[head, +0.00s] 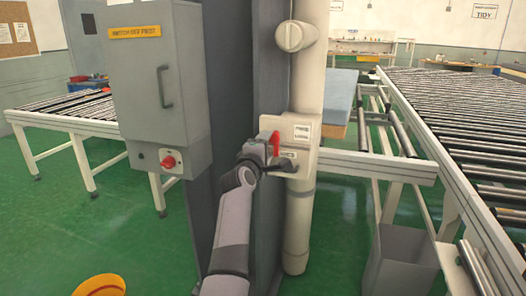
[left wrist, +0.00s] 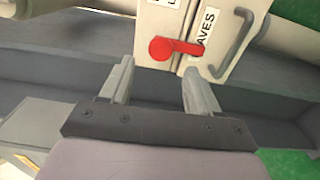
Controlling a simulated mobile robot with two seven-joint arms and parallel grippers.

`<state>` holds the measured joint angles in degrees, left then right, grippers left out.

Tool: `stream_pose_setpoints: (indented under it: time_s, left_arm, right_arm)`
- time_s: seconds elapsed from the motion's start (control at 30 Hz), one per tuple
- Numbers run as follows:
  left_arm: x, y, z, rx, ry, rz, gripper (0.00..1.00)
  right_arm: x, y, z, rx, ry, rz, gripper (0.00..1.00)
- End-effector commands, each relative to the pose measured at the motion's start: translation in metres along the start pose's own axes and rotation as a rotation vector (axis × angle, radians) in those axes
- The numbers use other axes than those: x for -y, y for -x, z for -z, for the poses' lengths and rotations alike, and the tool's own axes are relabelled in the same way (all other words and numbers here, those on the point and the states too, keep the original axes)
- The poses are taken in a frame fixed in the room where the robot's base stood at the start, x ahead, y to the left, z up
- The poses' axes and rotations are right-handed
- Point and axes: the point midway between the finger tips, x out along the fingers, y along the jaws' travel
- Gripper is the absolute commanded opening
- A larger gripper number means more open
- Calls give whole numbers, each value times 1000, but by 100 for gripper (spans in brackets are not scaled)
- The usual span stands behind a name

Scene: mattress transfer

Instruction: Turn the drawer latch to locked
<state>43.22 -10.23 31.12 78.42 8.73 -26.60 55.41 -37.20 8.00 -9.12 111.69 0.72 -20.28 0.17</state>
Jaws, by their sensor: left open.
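The red drawer latch (head: 275,143) is on a small cream box (head: 302,128) mounted on the pale post. In the left wrist view the latch (left wrist: 164,48) has a round hub and a short arm pointing right, reaching across the seam onto the drawer front (left wrist: 223,35). The drawer front bears a partly hidden label and a dark grey handle (left wrist: 238,45). My left gripper (head: 262,155) is in front of the box, close to the latch. In the left wrist view its fingers (left wrist: 158,70) are apart and empty, just short of the latch. My right gripper is not in view.
Roller conveyors (head: 460,110) run at the right and left. A grey bin (head: 402,262) is at lower right, a yellow container (head: 100,286) at lower left.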

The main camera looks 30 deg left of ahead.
Motion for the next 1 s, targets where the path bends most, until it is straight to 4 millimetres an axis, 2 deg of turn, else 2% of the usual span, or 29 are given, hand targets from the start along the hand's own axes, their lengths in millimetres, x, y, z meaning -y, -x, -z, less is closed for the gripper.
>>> stream_pose_setpoints:
  time_s: [0.1,0.3,1.0]
  left_arm:
    - [1,10,0,0,1,0,61]
    - [0,19,0,0,1,1,61]
    - [0,19,0,0,1,1,61]
  right_arm:
    - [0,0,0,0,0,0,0]
    - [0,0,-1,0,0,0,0]
    - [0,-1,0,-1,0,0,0]
